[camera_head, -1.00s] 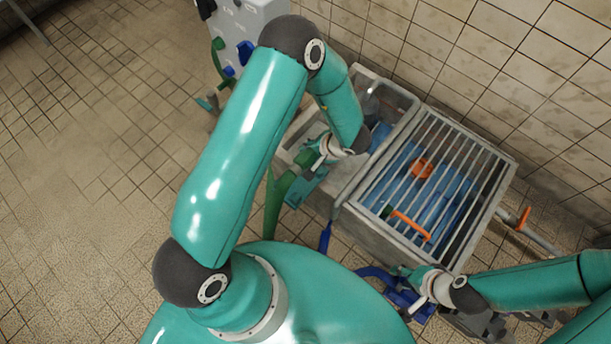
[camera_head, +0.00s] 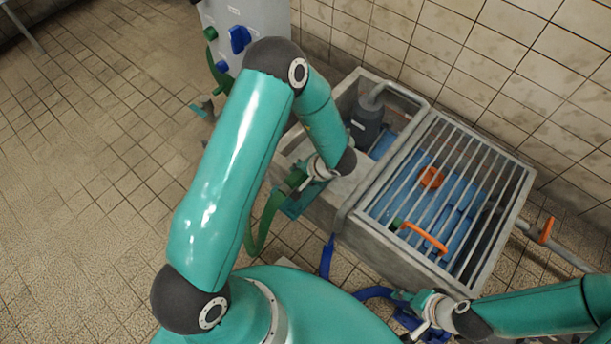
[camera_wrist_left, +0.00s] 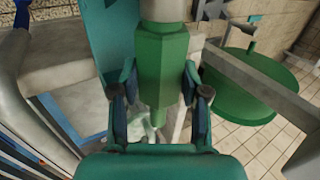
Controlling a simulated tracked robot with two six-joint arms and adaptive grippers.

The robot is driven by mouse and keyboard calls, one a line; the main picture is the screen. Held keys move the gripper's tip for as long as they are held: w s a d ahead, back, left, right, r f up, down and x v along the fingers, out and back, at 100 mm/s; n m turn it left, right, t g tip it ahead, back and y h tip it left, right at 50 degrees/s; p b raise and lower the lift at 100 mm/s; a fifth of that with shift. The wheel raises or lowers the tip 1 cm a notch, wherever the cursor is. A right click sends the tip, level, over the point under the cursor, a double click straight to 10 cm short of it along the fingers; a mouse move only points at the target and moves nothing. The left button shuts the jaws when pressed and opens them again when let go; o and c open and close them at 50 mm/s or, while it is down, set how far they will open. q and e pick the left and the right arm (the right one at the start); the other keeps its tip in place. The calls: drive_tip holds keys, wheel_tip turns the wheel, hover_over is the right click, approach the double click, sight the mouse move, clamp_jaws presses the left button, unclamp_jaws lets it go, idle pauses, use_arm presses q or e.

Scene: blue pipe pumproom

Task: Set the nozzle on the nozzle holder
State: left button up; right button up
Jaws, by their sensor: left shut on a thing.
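The nozzle is a green faceted piece (camera_wrist_left: 162,62), upright between the fingers of my left gripper (camera_wrist_left: 158,98) in the left wrist view. The left gripper (camera_head: 302,190) is shut on it beside the left wall of the tank in the head view. There a green hose (camera_head: 258,228) hangs below the gripper; the nozzle is mostly hidden by the wrist. My right gripper (camera_head: 420,318) is low near the front of the tank, by a blue hose (camera_head: 373,292); its fingers are too small to read. I cannot make out the nozzle holder with certainty.
A grey tank with a barred grate (camera_head: 462,190) holds blue water, an orange float (camera_head: 431,177) and an orange handle (camera_head: 424,238). A dark pump (camera_head: 367,122) stands in its open part. A grey cabinet (camera_head: 245,30) is behind.

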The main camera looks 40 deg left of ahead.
use_arm(q)
drive_tip(key=shift+f+b, duration=0.8)
drive_tip(key=shift+f, duration=0.1)
drive_tip(key=shift+f+b, duration=0.5)
drive_tip(key=shift+f, duration=1.6)
drive_tip(key=o, duration=1.4)
drive_tip(key=v, duration=1.2)
drive_tip(key=shift+f, duration=0.1)
